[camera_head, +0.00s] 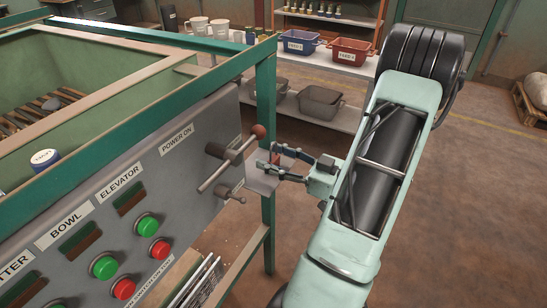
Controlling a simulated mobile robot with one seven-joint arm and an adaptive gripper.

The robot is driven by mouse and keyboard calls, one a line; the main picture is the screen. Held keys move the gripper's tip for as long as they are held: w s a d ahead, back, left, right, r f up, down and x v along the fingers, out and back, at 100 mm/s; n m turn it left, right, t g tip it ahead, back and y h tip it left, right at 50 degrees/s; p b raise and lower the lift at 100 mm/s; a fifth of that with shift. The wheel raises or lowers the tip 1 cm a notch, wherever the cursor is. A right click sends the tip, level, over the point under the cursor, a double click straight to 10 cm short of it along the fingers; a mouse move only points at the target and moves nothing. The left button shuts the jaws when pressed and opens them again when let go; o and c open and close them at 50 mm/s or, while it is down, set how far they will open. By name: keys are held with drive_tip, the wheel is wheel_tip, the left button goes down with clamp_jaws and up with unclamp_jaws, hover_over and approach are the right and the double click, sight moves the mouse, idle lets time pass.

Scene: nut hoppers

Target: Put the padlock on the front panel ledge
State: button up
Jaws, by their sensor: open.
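The grey front panel (185,160) slopes across the left, with labels, buttons and a lever. A small grey ledge (262,184) juts out at its right end, beside the green frame post. My gripper (271,161) is open over this ledge, its fingers pointing left toward the panel. A small reddish-brown patch shows by the fingers; I cannot tell whether it is part of the padlock or something behind. I cannot make out the padlock with certainty.
A lever with a brown ball knob (258,131) sticks out close to my fingertips. Green and red buttons line the panel. A blue-and-white tin (44,159) stands on the panel's top edge. Shelves with blue (298,42) and red (349,51) bins stand behind.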

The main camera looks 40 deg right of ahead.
drive_tip(key=v, duration=1.2)
